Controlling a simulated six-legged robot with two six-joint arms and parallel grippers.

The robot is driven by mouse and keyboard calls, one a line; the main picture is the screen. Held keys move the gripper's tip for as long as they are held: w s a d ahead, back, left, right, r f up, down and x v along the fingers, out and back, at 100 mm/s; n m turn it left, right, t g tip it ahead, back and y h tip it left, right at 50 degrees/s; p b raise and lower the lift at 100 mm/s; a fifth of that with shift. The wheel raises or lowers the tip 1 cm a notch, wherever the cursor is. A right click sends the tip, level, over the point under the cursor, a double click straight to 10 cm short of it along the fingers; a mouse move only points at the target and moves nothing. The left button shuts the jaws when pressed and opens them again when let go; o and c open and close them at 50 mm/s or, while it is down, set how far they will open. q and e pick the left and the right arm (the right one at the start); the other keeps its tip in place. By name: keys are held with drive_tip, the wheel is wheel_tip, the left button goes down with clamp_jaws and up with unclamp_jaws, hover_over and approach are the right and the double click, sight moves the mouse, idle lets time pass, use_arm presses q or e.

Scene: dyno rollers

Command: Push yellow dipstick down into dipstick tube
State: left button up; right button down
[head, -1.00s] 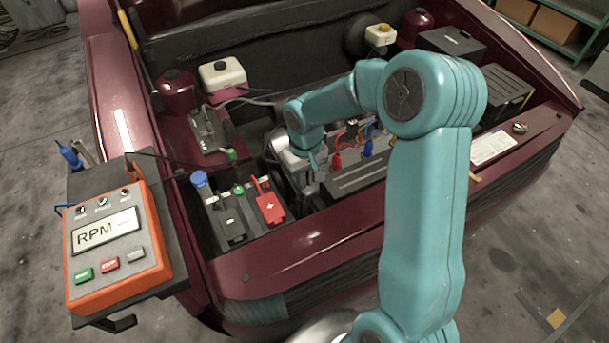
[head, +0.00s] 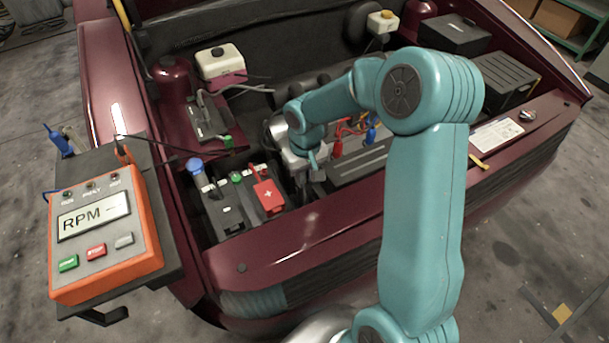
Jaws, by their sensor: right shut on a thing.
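My right gripper (head: 312,172) is at the end of the teal arm, low in the engine bay, between the red-capped battery (head: 235,215) and the black ribbed cover (head: 358,168). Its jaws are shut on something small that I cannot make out. I cannot clearly see the yellow dipstick or its tube; the gripper and arm may hide them. A short yellow piece (head: 480,161) shows at the bay's front edge beside my arm, and I cannot tell what it is. My left gripper is not in view.
An orange RPM meter (head: 105,235) sits on a dark tray at the left. Red (head: 337,148) and blue (head: 370,134) clips stand close right of the gripper. A white reservoir (head: 220,64) is behind. The maroon front rim (head: 300,240) is clear left of my arm.

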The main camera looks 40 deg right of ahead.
drive_tip(key=c, duration=1.1)
unclamp_jaws()
wheel_tip(320, 180, up, 16)
drive_tip(key=shift+s+d+r+p, duration=0.1)
drive_tip(key=shift+r+p, duration=0.1)
drive_tip(key=shift+p, duration=0.4)
